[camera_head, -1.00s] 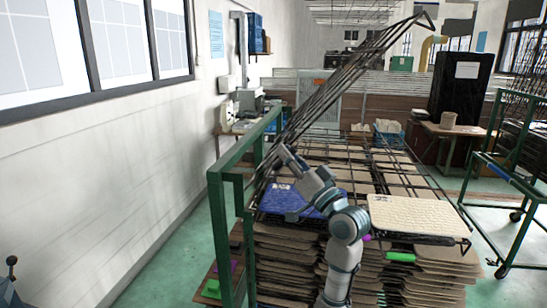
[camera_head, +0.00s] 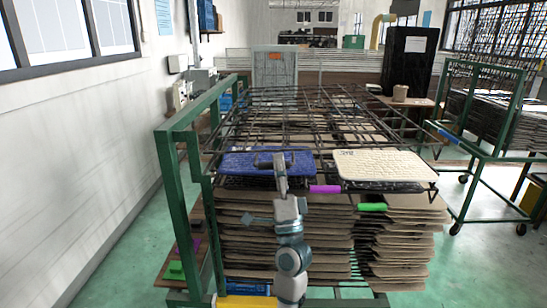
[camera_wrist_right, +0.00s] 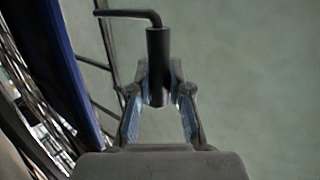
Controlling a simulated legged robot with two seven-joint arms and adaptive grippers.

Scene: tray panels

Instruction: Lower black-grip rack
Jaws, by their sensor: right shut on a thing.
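The dark wire rack (camera_head: 290,98) lies low and roughly level over the stacked brown panels in the head view. My right gripper (camera_head: 279,160) is at its front edge, in front of the blue panel (camera_head: 235,162). In the right wrist view, the fingers of this gripper (camera_wrist_right: 160,88) are shut around the black grip (camera_wrist_right: 157,48), a dark cylinder on a bent rod. My left gripper is in neither view.
A cream panel (camera_head: 385,166) lies right of the blue one. A purple grip (camera_head: 325,189) and a green grip (camera_head: 371,207) stick out below. A green frame post (camera_head: 176,195) stands close on the left.

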